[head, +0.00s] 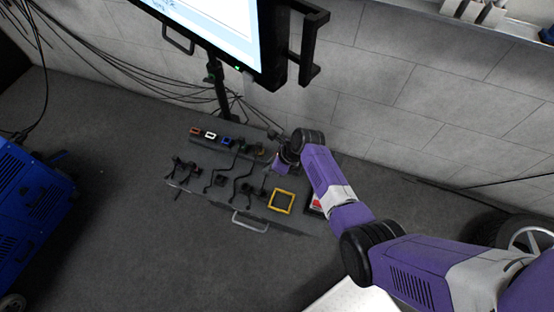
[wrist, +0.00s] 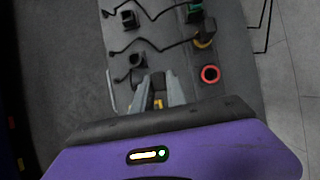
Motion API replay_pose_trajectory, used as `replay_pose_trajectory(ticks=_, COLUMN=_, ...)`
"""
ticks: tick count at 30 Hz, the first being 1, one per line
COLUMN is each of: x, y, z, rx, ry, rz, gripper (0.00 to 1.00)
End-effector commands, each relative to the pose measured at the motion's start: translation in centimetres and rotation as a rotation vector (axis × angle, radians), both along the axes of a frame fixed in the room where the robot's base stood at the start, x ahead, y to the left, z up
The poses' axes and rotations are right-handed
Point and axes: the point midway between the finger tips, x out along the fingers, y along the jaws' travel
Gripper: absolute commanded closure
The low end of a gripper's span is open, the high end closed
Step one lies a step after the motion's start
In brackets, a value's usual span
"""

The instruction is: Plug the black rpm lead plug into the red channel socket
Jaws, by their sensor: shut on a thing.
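My gripper (wrist: 160,90) is shut on a small black plug (wrist: 157,78), with an orange-yellow patch showing between the fingers. I cannot make out its lead. The red ring socket (wrist: 209,73) has a dark, empty-looking middle and lies to the right of and slightly above the fingers in the wrist view, apart from the plug. In the head view my gripper (head: 283,162) is over the right end of the board; the arm hides the red ring there, and the plug is hard to make out.
Yellow (wrist: 204,42) and green (wrist: 195,10) sockets hold black plugs with leads. Other black plugs (wrist: 137,60) stand on the board. In the head view, orange, white (head: 211,134) and blue (head: 227,140) sockets line the back left. A yellow square frame (head: 281,208) lies at front right. A monitor (head: 225,30) overhangs behind.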

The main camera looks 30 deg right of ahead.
Motion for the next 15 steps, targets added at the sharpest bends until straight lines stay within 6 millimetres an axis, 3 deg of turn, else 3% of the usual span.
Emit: replay_pose_trajectory(ticks=15, x=1.7, y=-2.4, z=-0.1, rx=0.000, ry=-0.001, rz=-0.003, gripper=1.00)
